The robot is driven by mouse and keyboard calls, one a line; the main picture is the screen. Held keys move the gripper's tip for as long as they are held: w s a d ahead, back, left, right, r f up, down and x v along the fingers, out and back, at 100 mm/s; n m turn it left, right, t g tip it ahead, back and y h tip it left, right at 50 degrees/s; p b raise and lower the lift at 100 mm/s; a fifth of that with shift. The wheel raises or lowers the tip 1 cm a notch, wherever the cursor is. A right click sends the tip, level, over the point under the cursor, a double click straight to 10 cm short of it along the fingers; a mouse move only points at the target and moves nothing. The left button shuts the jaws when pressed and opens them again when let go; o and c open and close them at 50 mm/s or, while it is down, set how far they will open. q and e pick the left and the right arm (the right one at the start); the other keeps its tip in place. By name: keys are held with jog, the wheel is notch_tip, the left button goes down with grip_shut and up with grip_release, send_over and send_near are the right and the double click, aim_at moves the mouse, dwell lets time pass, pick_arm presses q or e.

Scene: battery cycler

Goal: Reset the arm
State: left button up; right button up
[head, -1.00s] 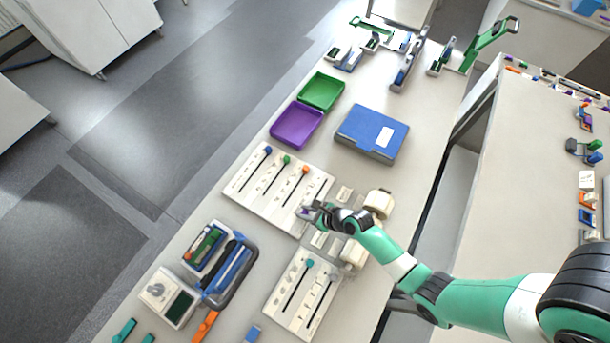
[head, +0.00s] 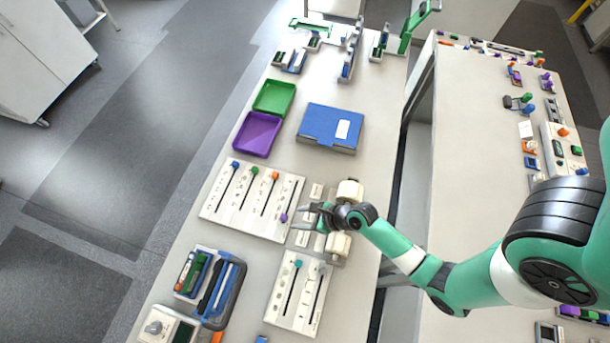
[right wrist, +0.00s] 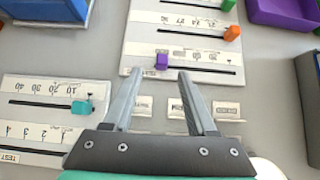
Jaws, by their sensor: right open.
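My right gripper (head: 313,214) is open and empty, just right of the large slider panel (head: 215,204). In the right wrist view its two fingers (right wrist: 159,74) are spread, and the purple slider knob (right wrist: 161,62) shows beyond and between the fingertips, apart from them. In the head view the purple knob (head: 284,217) is at the right end of the panel, near its slot's lower end. The blue (head: 235,164), green (head: 255,170) and orange (head: 275,175) knobs sit at their slots' upper ends. My left gripper is not in view.
A smaller slider panel (head: 283,318) with a teal knob (head: 299,264) lies below. White blocks (head: 349,190) stand beside my right gripper. A purple tray (head: 249,151), green tray (head: 286,84) and blue case (head: 329,141) are farther up the bench. A tool tray (head: 237,290) lies lower left.

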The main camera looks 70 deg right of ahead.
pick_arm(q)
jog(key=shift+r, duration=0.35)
pick_arm(e)
jog(key=shift+v, duration=1.3)
